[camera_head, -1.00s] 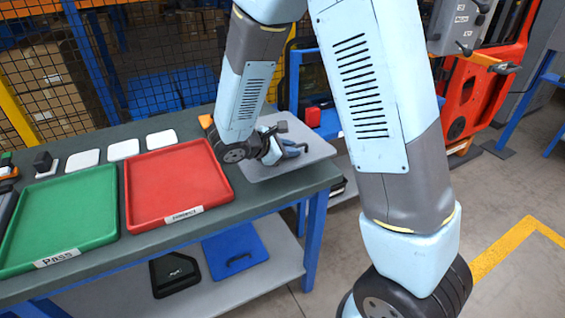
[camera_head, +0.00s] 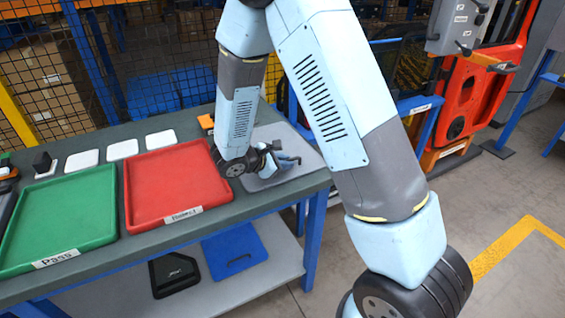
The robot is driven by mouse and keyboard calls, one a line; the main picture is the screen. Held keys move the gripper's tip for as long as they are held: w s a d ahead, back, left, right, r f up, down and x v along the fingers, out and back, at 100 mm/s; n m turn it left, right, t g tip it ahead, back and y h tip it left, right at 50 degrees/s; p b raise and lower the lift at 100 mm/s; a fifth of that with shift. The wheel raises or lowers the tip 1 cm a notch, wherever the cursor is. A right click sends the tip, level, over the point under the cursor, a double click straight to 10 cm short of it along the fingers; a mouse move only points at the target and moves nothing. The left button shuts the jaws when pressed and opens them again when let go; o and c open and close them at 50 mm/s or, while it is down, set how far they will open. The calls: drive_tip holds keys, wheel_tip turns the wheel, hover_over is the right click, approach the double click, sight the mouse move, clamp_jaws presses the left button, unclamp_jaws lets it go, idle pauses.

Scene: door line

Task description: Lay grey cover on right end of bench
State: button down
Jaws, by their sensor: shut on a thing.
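The grey cover (camera_head: 262,183) is a flat light-grey panel over the right end of the dark-topped bench (camera_head: 215,217). Its right edge is close to the bench's right edge. My gripper (camera_head: 288,160) is shut on the cover at its upper side, with the wrist just left of the grip. My arm hides part of the cover's left and back. I cannot tell whether the cover touches the bench top or hangs slightly above it.
A red tray (camera_head: 170,185) stands just left of the cover, and a green tray (camera_head: 60,220) further left. Several white pieces (camera_head: 160,139) lie behind them. An orange block (camera_head: 206,122) is at the back. A blue panel (camera_head: 235,250) is on the lower shelf.

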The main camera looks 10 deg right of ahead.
drive_tip(key=c, duration=1.1)
unclamp_jaws()
drive_tip(key=shift+s+a, duration=0.1)
drive_tip(key=v, duration=1.2)
drive_tip(key=shift+r, duration=0.15)
drive_tip(key=s+d+r+m+g+y, duration=0.2)
drive_tip(key=s+d+r+m, duration=0.25)
drive_tip(key=d+r, duration=0.3)
drive_tip(key=s+d+r+m+g+y, duration=0.2)
drive_tip(key=s+d+r+m+g, duration=0.1)
drive_tip(key=d+r+m, duration=0.4)
drive_tip(key=s+d+r+m+t+y, duration=0.2)
drive_tip(key=s+d+r+m+y, duration=0.1)
drive_tip(key=s, duration=0.3)
drive_tip(key=s+d+r+m+t+y, duration=0.2)
drive_tip(key=s+d+r+m+y, duration=0.1)
drive_tip(key=s+r+m, duration=0.1)
drive_tip(key=shift+s+r+t+y, duration=0.3)
drive_tip(key=shift+s+r, duration=0.55)
drive_tip(key=shift+s, duration=0.25)
drive_tip(key=shift+m, duration=0.25)
